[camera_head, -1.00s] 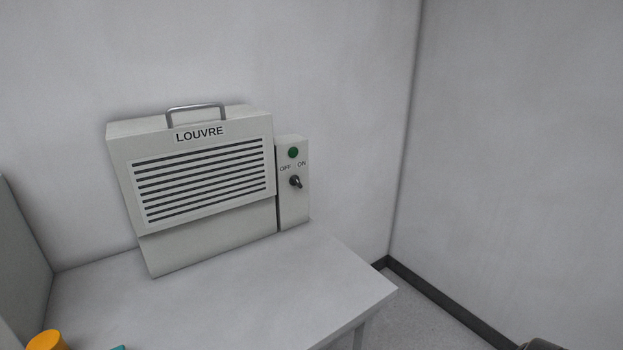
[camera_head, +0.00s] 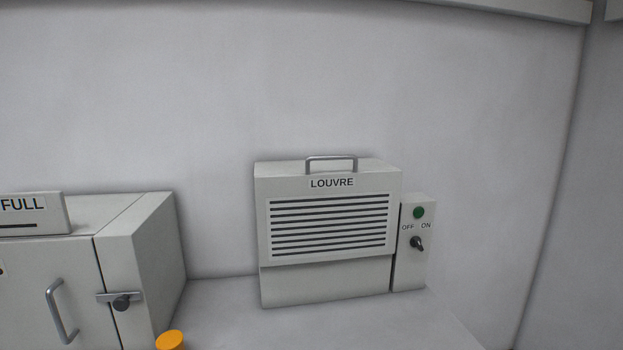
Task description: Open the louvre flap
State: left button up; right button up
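The louvre unit (camera_head: 325,285) is a pale grey box on the table against the back wall. Its slatted flap (camera_head: 329,227) is on the front face, below the label LOUVRE, and looks closed. A metal handle (camera_head: 331,158) stands on the top of the unit. A narrow switch box (camera_head: 411,273) is at its right side, with a green button or lamp (camera_head: 418,212) and a dark knob (camera_head: 417,243) below the words OFF and ON. Neither of my grippers is in view.
A grey cabinet (camera_head: 155,260) with a door handle (camera_head: 61,311) and a latch (camera_head: 121,301) stands at the left, with a FULL sign (camera_head: 30,214) on top. An orange round object (camera_head: 170,340) is at the bottom edge. The tabletop (camera_head: 220,305) between cabinet and louvre is clear.

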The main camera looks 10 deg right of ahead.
aim_at(308, 218)
jog(key=u, duration=3)
jog(key=k, duration=1)
jog(key=z, duration=1.8)
